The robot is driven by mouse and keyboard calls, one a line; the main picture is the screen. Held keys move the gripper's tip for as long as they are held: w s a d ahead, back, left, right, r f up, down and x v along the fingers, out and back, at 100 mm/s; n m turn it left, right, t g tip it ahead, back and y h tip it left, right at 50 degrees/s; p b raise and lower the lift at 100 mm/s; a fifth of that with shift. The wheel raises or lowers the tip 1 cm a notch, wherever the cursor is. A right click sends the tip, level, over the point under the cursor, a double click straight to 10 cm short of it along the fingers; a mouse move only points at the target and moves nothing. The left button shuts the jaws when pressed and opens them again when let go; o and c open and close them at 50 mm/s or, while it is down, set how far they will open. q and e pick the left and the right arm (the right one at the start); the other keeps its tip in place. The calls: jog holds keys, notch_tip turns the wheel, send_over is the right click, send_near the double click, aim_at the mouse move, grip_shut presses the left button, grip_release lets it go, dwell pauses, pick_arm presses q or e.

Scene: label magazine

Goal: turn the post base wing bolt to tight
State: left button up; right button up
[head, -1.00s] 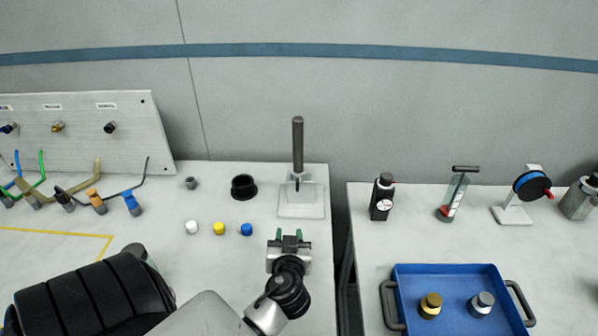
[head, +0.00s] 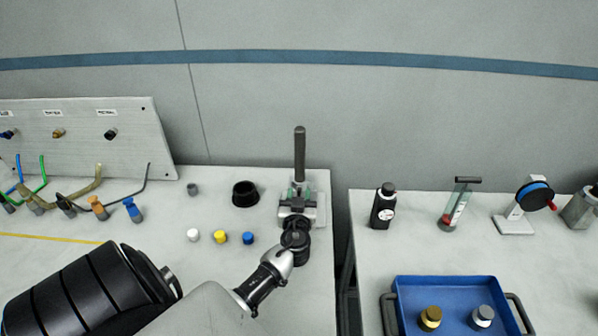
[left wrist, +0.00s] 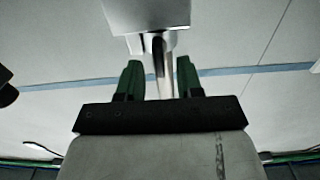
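The post base (head: 321,208) is a pale plate and block near the right edge of the left table. A dark upright post (head: 300,150) rises from it. My left gripper (head: 298,190) is in front of the base and hides much of its block. In the left wrist view my green-padded fingers (left wrist: 158,66) are apart, with the metal post (left wrist: 165,68) showing in the gap beyond them. The base block (left wrist: 160,15) fills the top of that view. A small dark part beside the post there may be the wing bolt; I cannot tell its angle. My right gripper is not in view.
A black ring (head: 245,194) and a small grey cylinder (head: 193,189) stand left of the base. White, yellow (head: 220,237) and blue caps stand nearer. A gap separates the right table, which holds a black bottle (head: 383,207) and a blue tray (head: 445,283).

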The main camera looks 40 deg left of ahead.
pick_arm(q)
jog(key=shift+w+a, duration=0.4)
jog(key=shift+w, duration=0.05)
grip_shut()
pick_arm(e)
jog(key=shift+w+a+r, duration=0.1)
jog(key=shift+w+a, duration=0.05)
